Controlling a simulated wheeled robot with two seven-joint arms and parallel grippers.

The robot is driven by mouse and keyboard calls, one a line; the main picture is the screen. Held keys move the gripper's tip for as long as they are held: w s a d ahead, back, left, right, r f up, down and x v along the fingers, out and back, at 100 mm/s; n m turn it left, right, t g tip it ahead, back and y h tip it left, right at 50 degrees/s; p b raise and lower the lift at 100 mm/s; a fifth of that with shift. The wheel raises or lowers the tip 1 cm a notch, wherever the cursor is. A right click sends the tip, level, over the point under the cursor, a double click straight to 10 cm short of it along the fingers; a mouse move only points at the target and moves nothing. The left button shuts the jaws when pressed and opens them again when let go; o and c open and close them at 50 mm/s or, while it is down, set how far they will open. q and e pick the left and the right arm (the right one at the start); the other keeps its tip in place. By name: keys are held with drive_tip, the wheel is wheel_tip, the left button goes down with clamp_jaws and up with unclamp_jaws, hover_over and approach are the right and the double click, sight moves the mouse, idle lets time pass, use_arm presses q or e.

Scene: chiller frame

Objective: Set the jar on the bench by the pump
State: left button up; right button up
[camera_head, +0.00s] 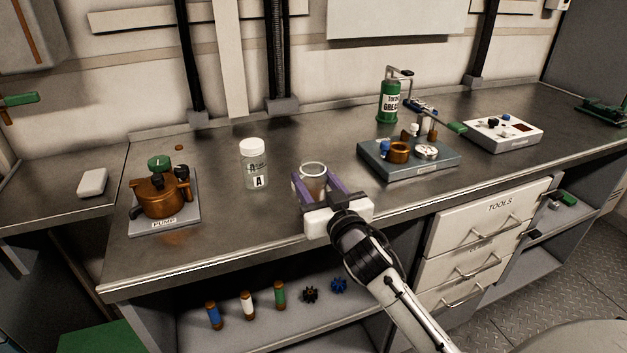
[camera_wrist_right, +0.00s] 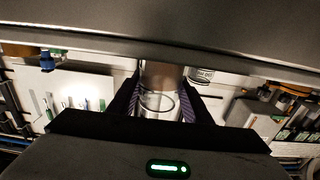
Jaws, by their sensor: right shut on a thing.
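My right gripper (camera_head: 320,186) is shut on a clear open-topped glass jar (camera_head: 313,174) with something brownish in its lower part. The jar stands upright between the purple-grey fingers over the front-middle of the bench (camera_head: 225,225). I cannot tell whether its base touches the bench. The jar also shows between the fingers in the right wrist view (camera_wrist_right: 160,78). The copper-coloured pump (camera_head: 158,197) sits on a grey plate labelled PUMP at the bench's left end, well left of the held jar. My left gripper is not in view.
A white-lidded jar marked A (camera_head: 255,170) stands between the pump and my right gripper. A grey tray (camera_head: 380,165) with small parts, a green bottle (camera_head: 389,105) and a white control box (camera_head: 503,134) are to the right. Bare bench lies between the pump and jar A.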

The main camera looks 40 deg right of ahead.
drive_tip(key=shift+f, duration=0.1)
drive_tip(key=o, duration=1.3)
drive_tip(key=shift+c, duration=0.2)
